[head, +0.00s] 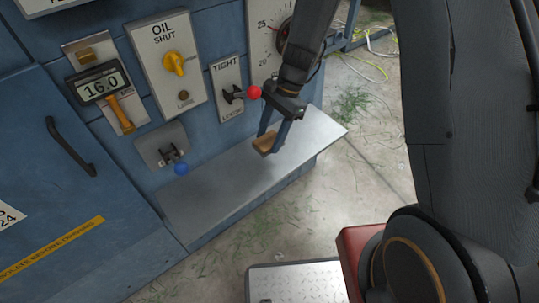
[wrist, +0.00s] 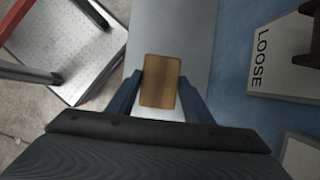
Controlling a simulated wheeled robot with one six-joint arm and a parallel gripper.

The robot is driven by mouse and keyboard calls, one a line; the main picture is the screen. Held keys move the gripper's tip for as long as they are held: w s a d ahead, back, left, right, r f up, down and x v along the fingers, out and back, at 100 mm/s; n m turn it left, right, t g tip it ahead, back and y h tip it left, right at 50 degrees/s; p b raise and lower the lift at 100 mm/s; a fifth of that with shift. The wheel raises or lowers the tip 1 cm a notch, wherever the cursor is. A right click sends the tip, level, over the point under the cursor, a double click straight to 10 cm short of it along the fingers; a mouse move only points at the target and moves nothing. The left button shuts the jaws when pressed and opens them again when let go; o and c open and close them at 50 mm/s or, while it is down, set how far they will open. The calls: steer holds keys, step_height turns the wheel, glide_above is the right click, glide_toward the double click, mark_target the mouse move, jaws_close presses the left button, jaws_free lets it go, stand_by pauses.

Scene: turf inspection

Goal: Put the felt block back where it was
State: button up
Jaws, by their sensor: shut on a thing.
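The felt block (head: 265,145) is a small brown block. My gripper (head: 268,140) is shut on it, with one finger on each side, over the right part of the grey metal shelf (head: 215,185). In the wrist view the felt block (wrist: 160,82) sits between the two dark blue fingers of my gripper (wrist: 160,92), with the shelf (wrist: 170,30) behind it. I cannot tell whether the block touches the shelf or is just above it.
The blue cabinet carries an oil panel with a yellow knob (head: 174,63), a tight/loose lever with a red ball (head: 254,92), a blue-ball lever (head: 181,168) and a gauge reading 16.0 (head: 98,86). The red ball is close to my gripper. The shelf's left part is clear.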

steer(key=shift+f, duration=3.5)
steer(key=o, duration=1)
steer(key=shift+f, duration=0.1)
steer(key=v, duration=1.2)
steer(key=shift+r, duration=0.25)
steer(key=s+d+r+n+t+h, duration=0.1)
steer(key=s+d+r+n, duration=0.2)
steer(key=s+d+r, duration=0.1)
steer(key=s+d+r+n+h, duration=0.1)
steer(key=s+d+r+n, duration=0.2)
steer(key=s+d, duration=0.3)
steer(key=s+d+r+n+t+h, duration=0.1)
steer(key=s+d+r+n, duration=0.2)
steer(key=s+d+r, duration=0.2)
steer(key=shift+s+d+r+t+h, duration=0.1)
steer(key=shift+s+d+h, duration=0.1)
steer(key=shift+s, duration=0.35)
steer(key=shift+s+d+r+t+h, duration=0.1)
steer(key=shift+s+d, duration=0.1)
steer(key=shift+s, duration=0.35)
steer(key=shift+s+d+r+t+h, duration=0.1)
steer(key=shift+s+d+r, duration=0.1)
steer(key=shift+s, duration=0.35)
